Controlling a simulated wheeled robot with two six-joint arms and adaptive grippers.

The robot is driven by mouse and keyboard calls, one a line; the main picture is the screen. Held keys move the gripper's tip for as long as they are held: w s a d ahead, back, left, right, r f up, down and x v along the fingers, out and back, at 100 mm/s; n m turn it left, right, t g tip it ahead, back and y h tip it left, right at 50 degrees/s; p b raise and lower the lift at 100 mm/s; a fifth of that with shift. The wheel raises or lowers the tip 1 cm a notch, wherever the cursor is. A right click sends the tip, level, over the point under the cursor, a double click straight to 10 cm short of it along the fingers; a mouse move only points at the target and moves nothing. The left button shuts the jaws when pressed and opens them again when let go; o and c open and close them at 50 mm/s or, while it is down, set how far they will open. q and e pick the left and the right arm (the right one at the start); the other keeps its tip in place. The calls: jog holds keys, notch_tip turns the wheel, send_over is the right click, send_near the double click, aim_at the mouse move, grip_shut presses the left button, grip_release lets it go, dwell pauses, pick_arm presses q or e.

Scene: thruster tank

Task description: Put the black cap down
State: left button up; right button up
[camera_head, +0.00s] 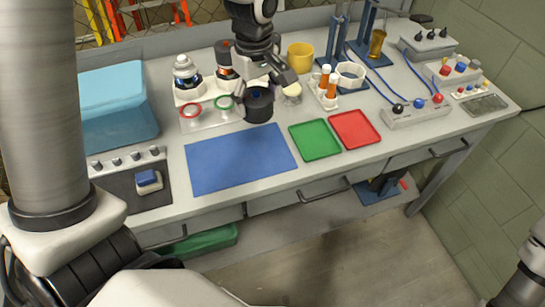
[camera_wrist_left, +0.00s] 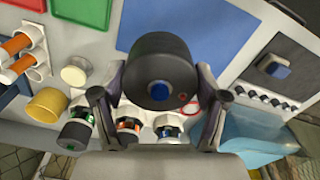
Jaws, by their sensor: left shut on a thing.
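My left gripper (camera_head: 264,86) is shut on the black cap (camera_head: 258,107), a short dark cylinder. The cap appears just beyond the back right edge of the blue mat (camera_head: 232,162), and I cannot tell its exact height above the bench. In the left wrist view, the black cap (camera_wrist_left: 160,68) sits between the two fingers of the gripper (camera_wrist_left: 160,97), with a blue centre facing the camera. The blue mat (camera_wrist_left: 185,28) lies bare behind it. My right gripper is out of view.
A green tray (camera_head: 315,140) and a red tray (camera_head: 354,129) lie empty right of the mat. Behind are a white holder (camera_head: 190,95) with canisters, red ring (camera_head: 191,110), green ring (camera_head: 224,102) and yellow cup (camera_head: 300,56).

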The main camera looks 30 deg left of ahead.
pick_arm(q)
notch_tip(320, 180, down, 9)
jog(key=shift+f, duration=0.15)
jog(key=shift+a+f, duration=0.1)
jog(key=shift+f, duration=0.6)
jog(key=o, duration=1.1)
jog(key=shift+c, duration=0.2)
jog(key=shift+r, duration=0.1)
notch_tip(320, 180, up, 13)
jog(key=shift+r, duration=0.1)
